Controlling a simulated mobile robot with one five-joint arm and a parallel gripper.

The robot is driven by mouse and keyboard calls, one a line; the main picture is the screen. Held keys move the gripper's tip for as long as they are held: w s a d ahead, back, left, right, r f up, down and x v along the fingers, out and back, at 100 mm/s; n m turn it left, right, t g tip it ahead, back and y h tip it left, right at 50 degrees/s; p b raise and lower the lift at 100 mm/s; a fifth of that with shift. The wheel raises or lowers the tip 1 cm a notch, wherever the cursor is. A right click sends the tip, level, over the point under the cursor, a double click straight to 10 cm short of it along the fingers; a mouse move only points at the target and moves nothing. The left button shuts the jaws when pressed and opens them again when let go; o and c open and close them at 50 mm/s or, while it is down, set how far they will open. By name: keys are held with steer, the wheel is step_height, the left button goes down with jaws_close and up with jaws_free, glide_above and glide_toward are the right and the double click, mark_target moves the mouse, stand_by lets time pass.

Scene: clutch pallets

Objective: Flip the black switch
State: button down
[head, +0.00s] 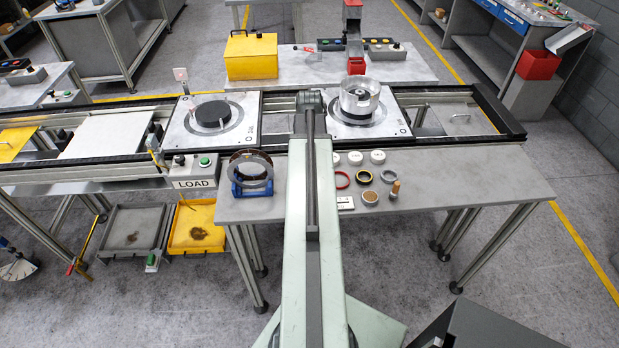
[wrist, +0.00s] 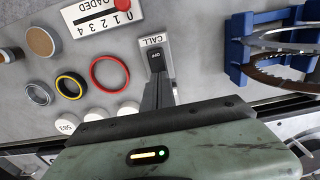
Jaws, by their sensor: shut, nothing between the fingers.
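A black switch (wrist: 155,60) marked OFF sits on a light plate (wrist: 152,41) labelled CALL, in the upper middle of the wrist view. My gripper (wrist: 157,80) is shut and empty, with its fingertips at the near end of the switch. I cannot tell whether the tips touch it. In the head view my own arm covers the switch and my gripper.
A blue stand with metal rings (wrist: 276,50) is right of the switch. A red ring (wrist: 110,72), yellow-black ring (wrist: 71,85) and LOADED scale (wrist: 101,12) lie left. A LOAD button box (head: 194,170) stands at the table's left end.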

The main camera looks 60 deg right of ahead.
steer(key=shift+f+b, duration=0.95)
steer(key=shift+f, duration=0.05)
stand_by(0.3)
step_height(320, 180, up, 7)
steer(key=p, duration=0.7)
steer(key=shift+r, duration=0.15)
